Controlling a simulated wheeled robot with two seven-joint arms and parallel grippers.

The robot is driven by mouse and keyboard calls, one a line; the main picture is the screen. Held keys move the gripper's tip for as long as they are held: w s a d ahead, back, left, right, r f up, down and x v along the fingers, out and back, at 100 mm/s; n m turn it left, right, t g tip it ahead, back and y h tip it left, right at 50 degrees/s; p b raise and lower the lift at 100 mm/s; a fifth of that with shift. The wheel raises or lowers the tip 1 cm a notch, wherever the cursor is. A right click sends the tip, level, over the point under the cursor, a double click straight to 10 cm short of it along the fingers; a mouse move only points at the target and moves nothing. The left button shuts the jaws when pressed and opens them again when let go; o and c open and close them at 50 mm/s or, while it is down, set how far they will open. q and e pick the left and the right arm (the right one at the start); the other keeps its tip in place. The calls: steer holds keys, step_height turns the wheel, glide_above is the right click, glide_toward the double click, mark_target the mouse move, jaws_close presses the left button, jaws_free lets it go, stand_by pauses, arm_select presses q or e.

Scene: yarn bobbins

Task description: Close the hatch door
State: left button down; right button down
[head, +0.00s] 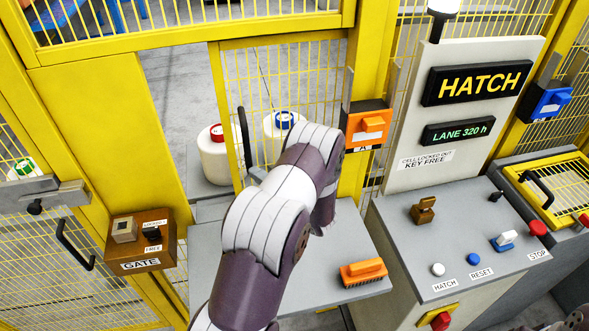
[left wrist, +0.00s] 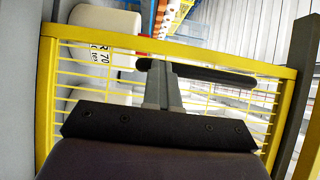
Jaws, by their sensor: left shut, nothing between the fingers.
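The hatch door (head: 285,42) is a yellow-framed mesh panel with an upright black handle (head: 243,135). An uncovered gap lies left of its free edge, so the door stands at least partly open. My left gripper (head: 257,174) is mostly hidden behind my arm, close to the handle's lower end. In the left wrist view, its shut, empty fingers (left wrist: 163,85) lie at the black handle (left wrist: 210,74), in front of the yellow door frame (left wrist: 285,105). I cannot tell whether they touch the handle. My right gripper is not in view.
White bobbins with a red core (head: 215,160) and a blue core (head: 283,122) stand behind the fence. An orange-handled brush (head: 362,272) lies on the grey shelf (head: 325,245). The button console (head: 455,250) and HATCH sign (head: 478,82) stand right; the brown GATE box (head: 140,240) is left.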

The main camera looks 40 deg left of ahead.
arm_select(q)
steer(key=s+a, duration=0.8)
steer(key=s, duration=0.1)
steer(key=shift+s+a+r+p, duration=0.15)
steer(key=shift+s+a+p, duration=0.2)
steer(key=shift+a+p, duration=0.1)
